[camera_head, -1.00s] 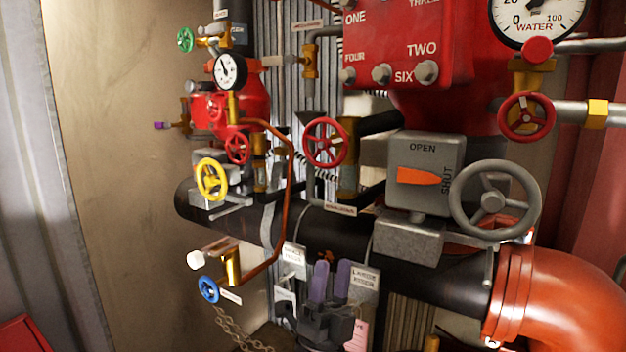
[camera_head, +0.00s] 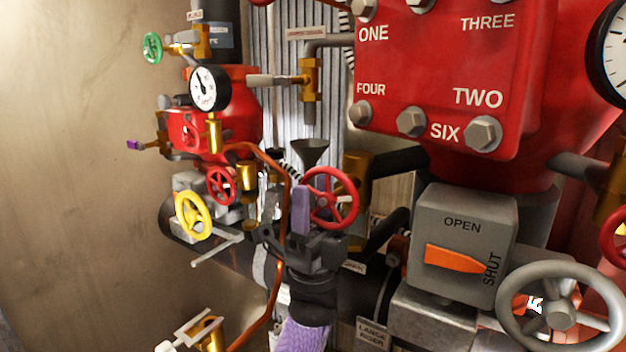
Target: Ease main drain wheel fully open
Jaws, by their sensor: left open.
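A red handwheel (camera_head: 345,222) on a brass valve stands in the middle, beside a black pipe. A small tag below it is partly hidden and too small to read surely, so I cannot confirm this is the main drain wheel. My left gripper (camera_head: 314,208), dark with purple fingers, comes up from below and is open at the wheel's left side. One finger stands upright just left of the rim; the other is hard to make out near the wheel. I cannot tell whether they touch. My right gripper is not in view.
A grey box (camera_head: 465,235) marked OPEN and SHUT, its orange pointer level, and a grey handwheel (camera_head: 562,315) are at right. A red plate (camera_head: 440,75) with bolts hangs above. Yellow (camera_head: 193,216) and small red (camera_head: 221,186) wheels and a copper pipe crowd the left.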

